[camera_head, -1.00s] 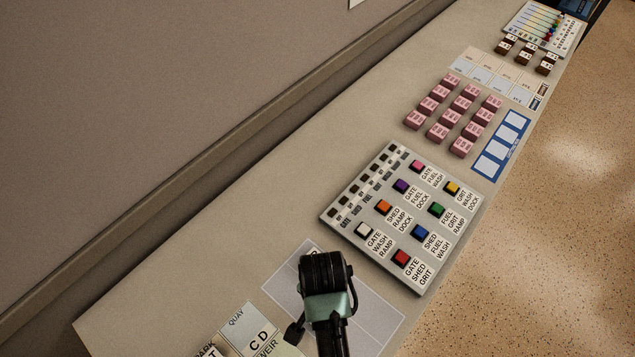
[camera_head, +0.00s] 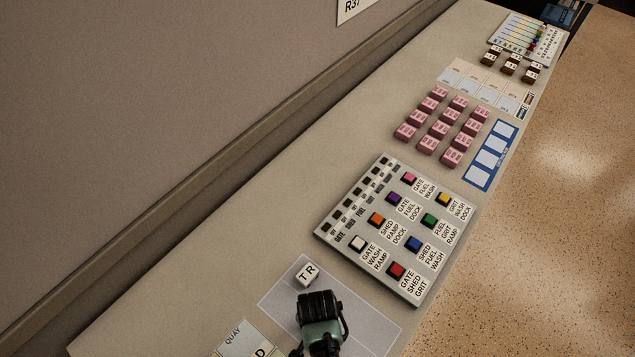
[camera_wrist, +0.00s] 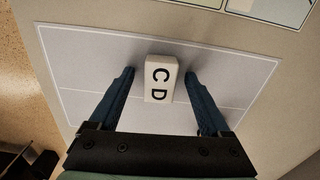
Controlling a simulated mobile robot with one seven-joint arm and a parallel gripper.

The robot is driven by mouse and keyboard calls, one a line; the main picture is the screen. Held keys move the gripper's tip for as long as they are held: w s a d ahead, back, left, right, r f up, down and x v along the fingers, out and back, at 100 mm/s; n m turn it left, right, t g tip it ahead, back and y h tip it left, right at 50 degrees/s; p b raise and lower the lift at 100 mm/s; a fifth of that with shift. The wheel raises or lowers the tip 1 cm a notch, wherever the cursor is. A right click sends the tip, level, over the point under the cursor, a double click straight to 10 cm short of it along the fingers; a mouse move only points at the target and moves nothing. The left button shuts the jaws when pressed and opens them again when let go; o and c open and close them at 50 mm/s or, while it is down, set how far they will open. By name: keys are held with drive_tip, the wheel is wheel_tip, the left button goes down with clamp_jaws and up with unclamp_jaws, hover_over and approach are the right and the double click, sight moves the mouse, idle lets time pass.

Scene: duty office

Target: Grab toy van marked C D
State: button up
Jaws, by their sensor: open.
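The toy van marked C D is a small white block (camera_wrist: 161,79) in the wrist view, on a grey outlined mat (camera_wrist: 95,52). My gripper (camera_wrist: 159,76) is open, its blue fingers on either side of the block with a gap at each side. In the head view my gripper (camera_head: 320,318) is dark and green near the bottom, over the grey mat (camera_head: 366,318). The block between the fingers is hidden there. Another white block marked T R (camera_head: 307,273) lies on the mat just beyond my gripper.
A card labelled QUAY (camera_head: 234,334) with a letter D is cut off at the bottom edge. A grey panel (camera_head: 328,236) with coloured buttons lies beyond the mat. Pink blocks (camera_head: 440,128) and a blue card (camera_head: 481,172) lie farther along. A wall (camera_head: 150,120) borders the counter.

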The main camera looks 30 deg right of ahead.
clamp_jaws()
idle(0.3)
drive_tip(key=shift+r, duration=0.1)
